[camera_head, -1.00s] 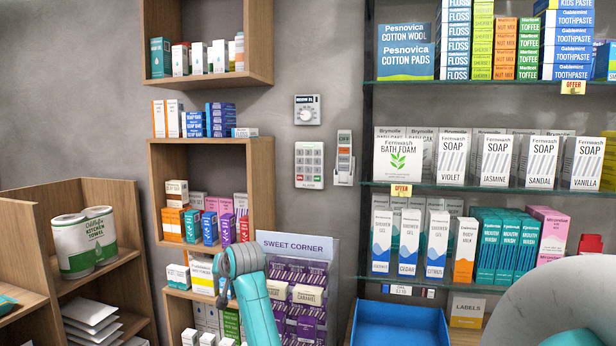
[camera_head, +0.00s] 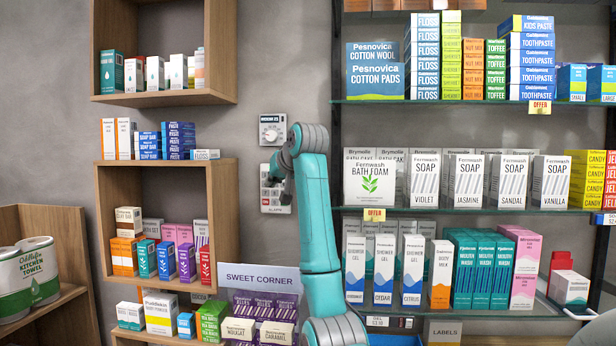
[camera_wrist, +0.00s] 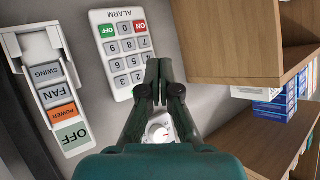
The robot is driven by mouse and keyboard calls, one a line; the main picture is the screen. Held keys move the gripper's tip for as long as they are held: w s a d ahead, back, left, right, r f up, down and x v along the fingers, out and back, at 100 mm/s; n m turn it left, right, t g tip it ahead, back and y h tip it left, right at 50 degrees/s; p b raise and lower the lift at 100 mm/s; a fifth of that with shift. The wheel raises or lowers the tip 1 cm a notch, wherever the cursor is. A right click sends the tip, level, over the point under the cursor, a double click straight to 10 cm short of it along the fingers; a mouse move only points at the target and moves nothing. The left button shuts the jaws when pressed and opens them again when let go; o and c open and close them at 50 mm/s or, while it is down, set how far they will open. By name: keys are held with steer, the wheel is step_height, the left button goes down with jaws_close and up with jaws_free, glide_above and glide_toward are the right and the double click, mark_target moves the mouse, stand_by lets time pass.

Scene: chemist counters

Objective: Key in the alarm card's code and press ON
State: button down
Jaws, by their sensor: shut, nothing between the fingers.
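The white alarm keypad (camera_wrist: 121,78) is on the wall, upside down in the wrist view. It has grey number keys, a red ON key (camera_wrist: 140,27) and a green OFF key (camera_wrist: 108,32). My gripper (camera_wrist: 158,66) is shut and empty, its tips over the keypad's edge beside the lower number rows in that view. I cannot tell whether they touch it. In the head view, my arm and gripper cover part of the keypad (camera_head: 268,203). I cannot make out an alarm card in either view.
A white dial unit (camera_head: 272,130) is on the wall above the keypad. Wooden shelves (camera_head: 165,164) with boxes stand left of the keypad, glass shelves (camera_head: 450,212) to the right.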

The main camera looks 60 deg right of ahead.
steer(key=shift+s+d+r, duration=0.25)
steer(key=shift+s+d, duration=0.1)
steer(key=shift+d, duration=0.05)
steer(key=shift+d, duration=0.15)
glide_toward(265, 175)
steer(key=shift+d+f, duration=0.85)
steer(key=shift+f, duration=0.25)
steer(key=shift+d+f, duration=0.8)
steer(key=shift+f, duration=0.3)
steer(key=shift+w+d, duration=0.1)
steer(key=shift+d, duration=0.25)
steer(key=shift+w+d, duration=0.1)
steer(key=shift+d, duration=0.2)
stand_by(0.4)
steer(key=shift+a, duration=0.1)
stand_by(0.3)
steer(key=shift+s+a, duration=0.3)
steer(key=shift+a, duration=0.25)
